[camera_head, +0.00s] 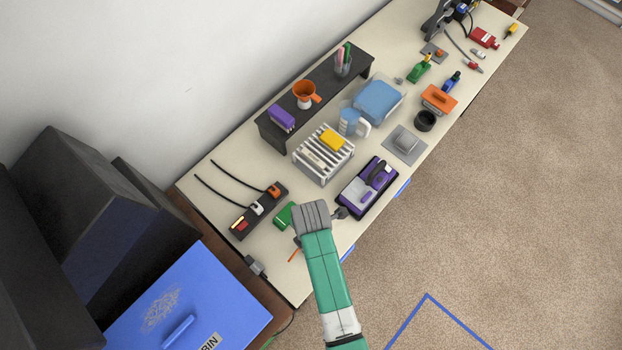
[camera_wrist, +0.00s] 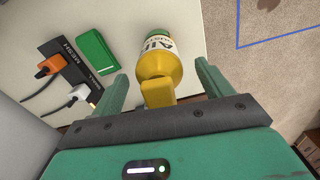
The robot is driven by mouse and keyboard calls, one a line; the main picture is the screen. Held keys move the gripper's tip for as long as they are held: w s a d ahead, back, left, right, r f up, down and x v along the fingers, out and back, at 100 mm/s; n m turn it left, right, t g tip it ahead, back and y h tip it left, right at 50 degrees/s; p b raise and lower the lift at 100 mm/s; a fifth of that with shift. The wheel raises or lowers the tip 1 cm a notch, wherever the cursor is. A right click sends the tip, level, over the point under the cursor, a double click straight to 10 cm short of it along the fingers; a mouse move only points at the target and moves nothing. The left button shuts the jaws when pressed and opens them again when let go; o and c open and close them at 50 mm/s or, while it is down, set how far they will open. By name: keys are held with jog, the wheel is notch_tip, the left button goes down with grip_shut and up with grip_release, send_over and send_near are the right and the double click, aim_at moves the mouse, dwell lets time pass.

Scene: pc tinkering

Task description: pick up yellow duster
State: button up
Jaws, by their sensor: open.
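The yellow duster (camera_wrist: 155,68) is a can with a white and green label band. In the wrist view it lies in the gap between the fingers of my gripper (camera_wrist: 160,75), its narrow yellow end towards the palm. The fingers are apart, with space on both sides of the can, and I see no contact. In the head view my arm end (camera_head: 313,217) is over the near end of the table. It hides the can and the fingers there.
A green box (camera_wrist: 97,53) lies left of the can, beside a black power strip (camera_wrist: 72,72) with orange and white plugs. In the head view a purple case (camera_head: 366,188) and a slatted rack (camera_head: 323,153) stand farther along the table. A blue bin (camera_head: 190,300) is at the lower left.

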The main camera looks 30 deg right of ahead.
jog(key=shift+r, duration=0.1)
jog(key=c, duration=1.5)
